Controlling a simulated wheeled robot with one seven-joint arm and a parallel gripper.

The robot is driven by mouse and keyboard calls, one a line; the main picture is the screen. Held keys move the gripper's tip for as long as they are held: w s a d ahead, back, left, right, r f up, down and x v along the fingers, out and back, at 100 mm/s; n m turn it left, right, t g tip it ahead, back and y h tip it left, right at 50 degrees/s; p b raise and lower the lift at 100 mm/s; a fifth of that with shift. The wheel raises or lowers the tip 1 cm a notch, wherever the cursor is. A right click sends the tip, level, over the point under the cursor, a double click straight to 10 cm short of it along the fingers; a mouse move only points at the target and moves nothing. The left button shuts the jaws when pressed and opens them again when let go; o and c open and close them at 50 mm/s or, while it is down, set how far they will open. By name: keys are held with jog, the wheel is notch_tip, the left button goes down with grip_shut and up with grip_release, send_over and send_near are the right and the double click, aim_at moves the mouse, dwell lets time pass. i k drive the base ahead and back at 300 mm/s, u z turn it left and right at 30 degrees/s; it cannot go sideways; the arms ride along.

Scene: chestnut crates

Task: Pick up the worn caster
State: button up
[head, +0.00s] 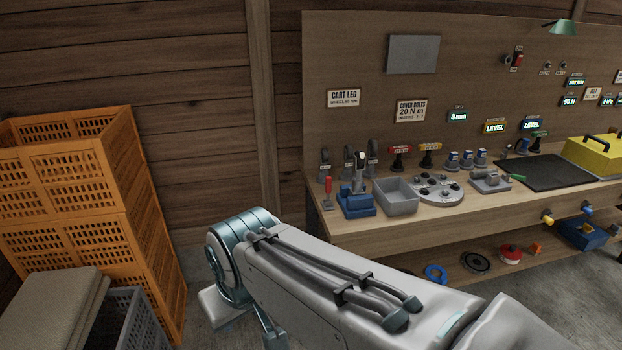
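Several dark grey caster-like parts stand at the left end of the workbench, among them a left one (325,164), a middle one (349,161) and a right one (372,158). A lighter grey upright part (358,176) stands in a blue vise-like holder (356,202), below the CART LEG sign (344,98). I cannot tell from this view which part is the worn caster. My arm crosses the lower middle, in front of the bench. My gripper is out of view.
A grey open bin (396,195) and a round grey tray (437,190) stand on the bench (330,217) right of the holder. A lower shelf (455,268) carries round parts. Orange crates (70,200) and a grey crate (130,318) stand at left.

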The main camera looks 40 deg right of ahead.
aim_at(359, 157)
jog(key=u, duration=0.25)
jog(key=i, duration=0.55)
jog(key=z, duration=0.5)
jog(key=i, duration=1.45)
jog(key=z, duration=1.7)
jog(key=i, duration=0.7)
jog(key=z, duration=0.75)
